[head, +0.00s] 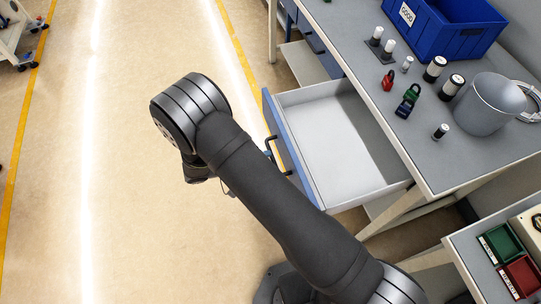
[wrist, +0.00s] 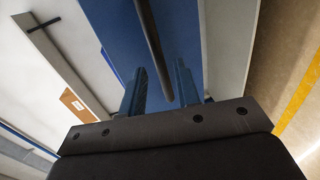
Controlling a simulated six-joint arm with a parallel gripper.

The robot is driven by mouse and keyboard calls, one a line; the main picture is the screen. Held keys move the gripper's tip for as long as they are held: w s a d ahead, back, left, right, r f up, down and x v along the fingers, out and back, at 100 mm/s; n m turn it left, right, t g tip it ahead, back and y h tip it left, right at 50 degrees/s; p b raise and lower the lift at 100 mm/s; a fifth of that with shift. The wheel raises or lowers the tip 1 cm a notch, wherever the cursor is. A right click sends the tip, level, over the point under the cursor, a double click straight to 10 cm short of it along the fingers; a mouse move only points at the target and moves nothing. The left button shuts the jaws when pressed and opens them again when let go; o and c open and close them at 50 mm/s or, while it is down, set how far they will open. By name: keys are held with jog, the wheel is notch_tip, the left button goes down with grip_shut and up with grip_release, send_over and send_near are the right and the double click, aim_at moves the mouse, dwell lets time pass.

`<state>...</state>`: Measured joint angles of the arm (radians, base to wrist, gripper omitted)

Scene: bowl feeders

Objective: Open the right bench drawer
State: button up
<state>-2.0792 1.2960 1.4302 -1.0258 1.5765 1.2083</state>
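The bench drawer (head: 328,138) stands pulled well out, showing its empty pale interior. Its blue front (head: 274,122) carries a black handle (head: 269,142), partly hidden by my arm in the head view. In the wrist view the handle (wrist: 151,45) is a dark bar in front of the blue drawer front (wrist: 180,35). My gripper (wrist: 160,68) has its two fingers apart, with the bar's end seen between them and gaps on both sides. How deep the bar sits between the fingers is unclear. The fingers are hidden in the head view.
A second bench with green (head: 503,243) and red (head: 521,275) trays is at lower right.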

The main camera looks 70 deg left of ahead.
jog(key=v, duration=1.3)
jog(key=shift+s, duration=0.35)
jog(key=x, duration=1.7)
jog(key=shift+w, duration=0.35)
jog(key=shift+s, duration=0.1)
jog(key=v, duration=1.7)
jog(key=shift+s, duration=0.25)
jog(key=shift+w, duration=0.1)
jog(key=shift+x, duration=8.9)
jog(key=shift+r, duration=0.1)
